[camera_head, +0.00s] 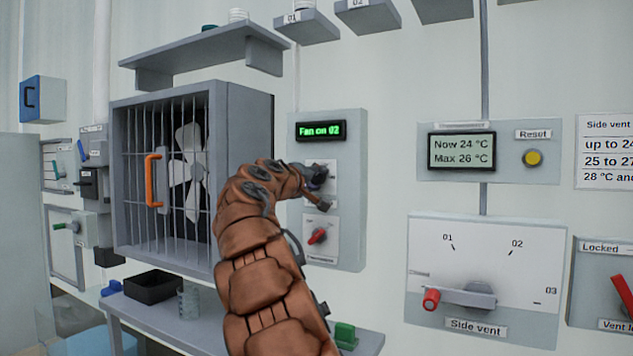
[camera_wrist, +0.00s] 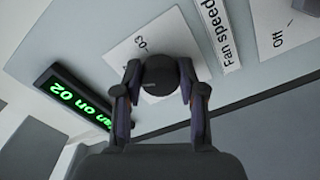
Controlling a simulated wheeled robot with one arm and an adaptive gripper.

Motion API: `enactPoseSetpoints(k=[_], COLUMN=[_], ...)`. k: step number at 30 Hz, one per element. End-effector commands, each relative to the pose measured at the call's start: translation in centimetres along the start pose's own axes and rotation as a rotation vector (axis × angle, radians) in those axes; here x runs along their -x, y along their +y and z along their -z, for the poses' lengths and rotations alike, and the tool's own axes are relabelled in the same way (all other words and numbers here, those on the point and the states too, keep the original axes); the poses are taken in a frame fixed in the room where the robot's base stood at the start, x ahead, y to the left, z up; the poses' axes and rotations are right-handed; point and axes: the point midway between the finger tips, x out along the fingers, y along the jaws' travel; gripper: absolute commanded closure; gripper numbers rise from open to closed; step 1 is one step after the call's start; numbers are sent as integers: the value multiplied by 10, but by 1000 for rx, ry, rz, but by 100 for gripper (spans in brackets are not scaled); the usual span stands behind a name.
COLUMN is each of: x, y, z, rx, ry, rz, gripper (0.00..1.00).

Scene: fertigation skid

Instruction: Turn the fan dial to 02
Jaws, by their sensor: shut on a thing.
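The fan panel (camera_head: 352,150) is on the wall right of the caged fan. Its green display (camera_head: 320,131) reads "Fan on 02"; in the wrist view the display (camera_wrist: 72,97) also shows "on 02". The fan dial (camera_wrist: 160,76) is a dark round knob on a white plate (camera_wrist: 132,48) labelled "Fan speed", with "03" readable. My gripper (camera_wrist: 161,88) is shut on the dial, one finger on each side. In the head view my gripper (camera_head: 318,180) is at the panel's upper dial, partly hiding it. The dial's pointer cannot be made out.
A red-handled switch (camera_head: 318,236) sits just below on the same panel. The caged fan (camera_head: 190,170) with an orange handle (camera_head: 153,180) stands left of my arm. The side vent dial (camera_head: 470,294) is at the right. A shelf (camera_head: 205,52) is above.

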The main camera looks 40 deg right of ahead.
Motion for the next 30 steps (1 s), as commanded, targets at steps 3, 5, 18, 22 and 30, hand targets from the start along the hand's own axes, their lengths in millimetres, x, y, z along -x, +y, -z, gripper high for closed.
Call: enactPoseSetpoints(k=[3, 5, 18, 22, 30], x=[0, 0, 0, 0, 15], y=[-1, -1, 0, 0, 1], z=[0, 0, 0, 0, 1], rx=[1, 2, 2, 2, 4], ry=[0, 0, 0, 0, 2], rz=[2, 2, 0, 0, -1], gripper=[95, 95, 34, 34, 34])
